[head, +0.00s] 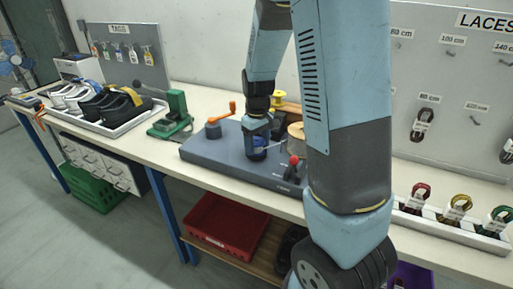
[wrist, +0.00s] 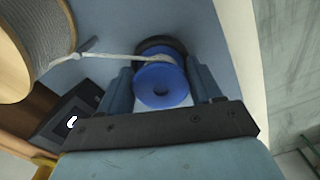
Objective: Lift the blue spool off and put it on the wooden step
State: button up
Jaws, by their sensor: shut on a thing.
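The blue spool (wrist: 162,85) sits between the two fingers of my gripper (wrist: 158,88) in the wrist view, and the gripper is shut on it. A pale lace runs from the spool to a larger wooden reel wound with grey cord (wrist: 42,35). In the head view, my gripper (head: 257,132) is low over the grey machine base (head: 215,152), with the blue spool (head: 259,147) beneath it. A dark round part shows behind the spool in the wrist view. Whether the spool touches it, I cannot tell.
An orange crank (head: 222,113) stands left on the base, and a red-knobbed lever (head: 293,160) stands right of the spool. A green press (head: 174,115) and a shoe tray (head: 110,128) are farther left. Laces lie in a white tray (head: 440,222) at right.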

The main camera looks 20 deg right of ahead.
jog(key=c, duration=0.5)
jog(key=shift+o, duration=0.2)
